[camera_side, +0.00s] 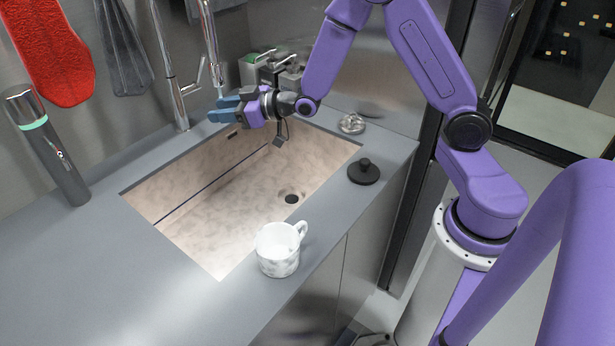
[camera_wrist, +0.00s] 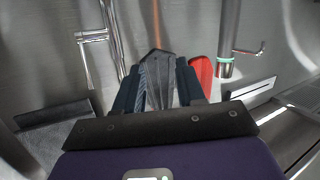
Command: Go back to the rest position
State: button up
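My purple arm (camera_side: 430,60) reaches over the far side of the sink in the side view. My gripper (camera_side: 219,109) points left, held above the sink near the faucet, with its blue fingers apart and nothing between them. In the wrist view my gripper (camera_wrist: 157,75) also shows its two dark blue fingers spread, with the hanging grey cloth visible in the gap beyond. No task object is named, and the gripper touches nothing that I can see.
A marbled white mug (camera_side: 278,250) stands upright on the counter (camera_side: 130,290) in front of the sink (camera_side: 215,220). A black knobbed lid (camera_side: 364,172) lies to the sink's right. The faucet (camera_side: 180,95) stands close behind the gripper. A dark cylinder (camera_side: 55,155) stands left.

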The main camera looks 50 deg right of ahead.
jog(key=s+a+n+g, duration=0.1)
jog(key=s+a+g, duration=0.15)
jog(key=s, duration=0.35)
jog(key=s+a+n+g+h, duration=0.1)
jog(key=s+a+g, duration=0.15)
jog(key=s, duration=0.35)
jog(key=s+a+n+g, duration=0.1)
jog(key=s+a+g, duration=0.15)
jog(key=s, duration=0.35)
jog(key=s+d+n+g+h, duration=0.2)
jog(key=s+d, duration=0.3)
jog(key=s, duration=0.6)
jog(key=s+d+r+n+g+h, duration=0.1)
jog(key=s+d+g+h, duration=0.2)
jog(key=s, duration=0.8)
jog(key=shift+d+r+n+g, duration=0.35)
jog(key=shift+d+g, duration=0.4)
jog(key=shift+d, duration=0.3)
